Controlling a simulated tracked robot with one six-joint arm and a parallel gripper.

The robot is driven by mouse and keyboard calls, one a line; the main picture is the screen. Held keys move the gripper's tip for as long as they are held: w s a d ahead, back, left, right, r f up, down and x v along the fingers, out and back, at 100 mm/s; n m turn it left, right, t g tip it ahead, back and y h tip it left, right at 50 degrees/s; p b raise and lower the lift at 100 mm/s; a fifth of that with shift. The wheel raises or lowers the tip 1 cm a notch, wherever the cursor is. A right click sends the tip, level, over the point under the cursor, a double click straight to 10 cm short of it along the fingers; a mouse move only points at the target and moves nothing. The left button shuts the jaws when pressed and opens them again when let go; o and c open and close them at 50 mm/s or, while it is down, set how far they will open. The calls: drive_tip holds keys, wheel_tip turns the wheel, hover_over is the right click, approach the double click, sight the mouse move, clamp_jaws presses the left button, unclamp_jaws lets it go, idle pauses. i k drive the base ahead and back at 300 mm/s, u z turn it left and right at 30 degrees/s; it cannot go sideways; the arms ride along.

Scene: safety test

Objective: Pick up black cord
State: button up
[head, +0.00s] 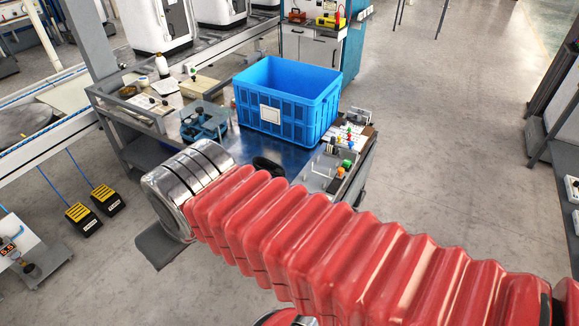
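A black cord (267,165) lies as a small dark coil on the blue tabletop (243,146), in front of a blue crate. My red ribbed arm with its silver ringed section crosses in front of the table. The cord lies just beyond the arm in the picture, and its near side may be partly hidden by it. My gripper's fingers do not show, so I cannot tell their opening or their distance from the cord.
The blue crate (315,105) stands behind the cord. A blue vise-like device (205,122) is to the left. A grey panel with coloured knobs (320,170) is to the right. Open floor (450,130) lies right of the table.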

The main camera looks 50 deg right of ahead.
sight(279, 171)
drive_tip(key=z, duration=0.35)
drive_tip(key=i, duration=1.15)
drive_tip(key=z, duration=0.15)
